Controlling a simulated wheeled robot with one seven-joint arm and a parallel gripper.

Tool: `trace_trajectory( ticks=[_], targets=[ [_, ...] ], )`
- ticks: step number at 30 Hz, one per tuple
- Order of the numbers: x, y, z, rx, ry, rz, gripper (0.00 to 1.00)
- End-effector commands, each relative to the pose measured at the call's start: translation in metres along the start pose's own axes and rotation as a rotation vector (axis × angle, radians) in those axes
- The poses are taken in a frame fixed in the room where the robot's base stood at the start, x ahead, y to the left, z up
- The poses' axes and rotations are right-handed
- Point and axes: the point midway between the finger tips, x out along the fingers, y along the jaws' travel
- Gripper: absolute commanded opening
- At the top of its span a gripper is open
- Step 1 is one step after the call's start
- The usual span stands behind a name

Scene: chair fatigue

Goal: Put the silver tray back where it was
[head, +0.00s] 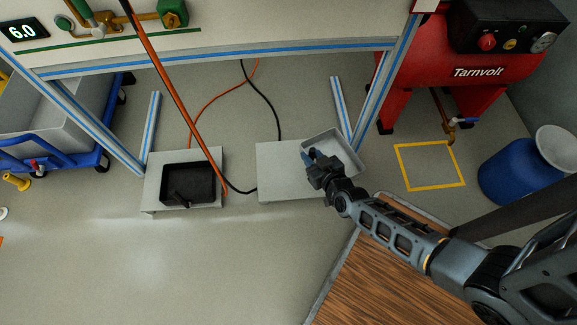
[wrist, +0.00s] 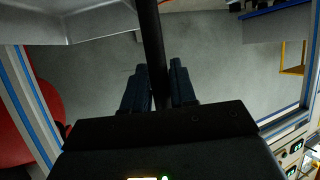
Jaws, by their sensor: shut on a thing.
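The silver tray (head: 343,145) is a shallow, light grey open box at the right end of the right-hand low stand (head: 285,165) in the head view. It is turned slightly and reaches past the stand's right edge. I cannot tell whether it rests on the stand. My gripper (head: 310,157) is shut at the tray's left front side and covers that part of it. In the wrist view my fingers (wrist: 157,88) are close together with a dark bar (wrist: 152,35) between them. A grey surface (wrist: 70,20) shows at top left there, either tray or stand.
A black tray (head: 188,182) sits on the left-hand stand (head: 154,188). An orange hose (head: 160,75) and a black cable hang nearby. Bench legs (head: 340,105) stand behind. A yellow floor square (head: 430,166), a red compressor (head: 430,70) and a blue drum (head: 520,175) lie to the right.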

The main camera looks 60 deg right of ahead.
Motion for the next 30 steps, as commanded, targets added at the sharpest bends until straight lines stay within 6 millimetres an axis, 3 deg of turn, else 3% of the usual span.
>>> trace_trajectory(
  ticks=[9,13,20,30],
  targets=[
    [0.043,-0.062,0.027,0.001,0.003,-0.001,0.00],
    [0.053,-0.078,0.034,0.001,0.003,-0.001,0.00],
    [0.059,-0.086,0.040,-0.001,0.002,0.000,0.00],
    [0.073,-0.087,0.074,0.000,0.002,-0.001,0.00]
  ],
)
